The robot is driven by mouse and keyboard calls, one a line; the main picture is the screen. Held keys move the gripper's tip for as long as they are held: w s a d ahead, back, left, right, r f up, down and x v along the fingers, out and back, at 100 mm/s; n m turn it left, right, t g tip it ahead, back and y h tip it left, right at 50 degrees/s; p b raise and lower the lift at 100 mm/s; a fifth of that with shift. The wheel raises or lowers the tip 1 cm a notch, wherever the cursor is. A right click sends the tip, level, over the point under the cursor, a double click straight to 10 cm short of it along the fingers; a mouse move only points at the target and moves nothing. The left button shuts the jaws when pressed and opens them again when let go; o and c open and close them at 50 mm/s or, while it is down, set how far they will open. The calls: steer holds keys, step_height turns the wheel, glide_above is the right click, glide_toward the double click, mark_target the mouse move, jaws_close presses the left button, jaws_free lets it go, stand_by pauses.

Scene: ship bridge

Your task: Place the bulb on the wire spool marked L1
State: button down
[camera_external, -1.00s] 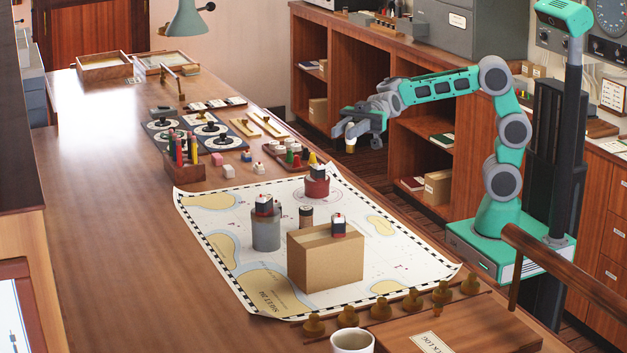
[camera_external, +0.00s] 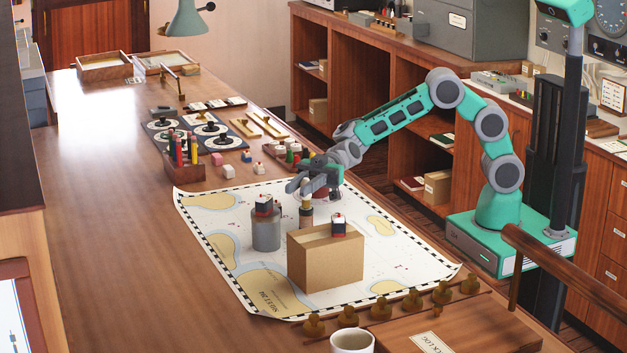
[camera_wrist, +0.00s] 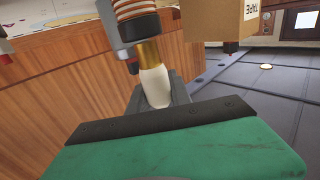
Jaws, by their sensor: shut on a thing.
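My gripper (camera_external: 306,187) is shut on the bulb, just above the chart on the desk. The bulb (camera_external: 306,201) is cream with a gold cap; in the wrist view the bulb (camera_wrist: 156,85) sits between my fingers, cap away from the palm. A small upright spool (camera_external: 306,217) stands directly under the bulb, partly behind a cardboard box. In the wrist view the spool (camera_wrist: 133,12) shows copper windings and a dark flange close to the cap. I cannot tell whether cap and spool touch. No L1 mark is readable.
The cardboard box (camera_external: 325,262) with a small block on top stands in front of the spool. A grey canister (camera_external: 266,232), also topped by a block, is to its left. The chart's right side is mostly clear.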

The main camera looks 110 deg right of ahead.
steer(key=shift+f+b, duration=0.2)
steer(key=shift+b, duration=0.1)
steer(key=c, duration=1.2)
jaws_free()
steer(key=shift+o, duration=0.2)
steer(key=b+v, duration=0.1)
steer(key=v, duration=1.1)
steer(key=shift+r+b, duration=0.25)
steer(key=shift+b, duration=0.15)
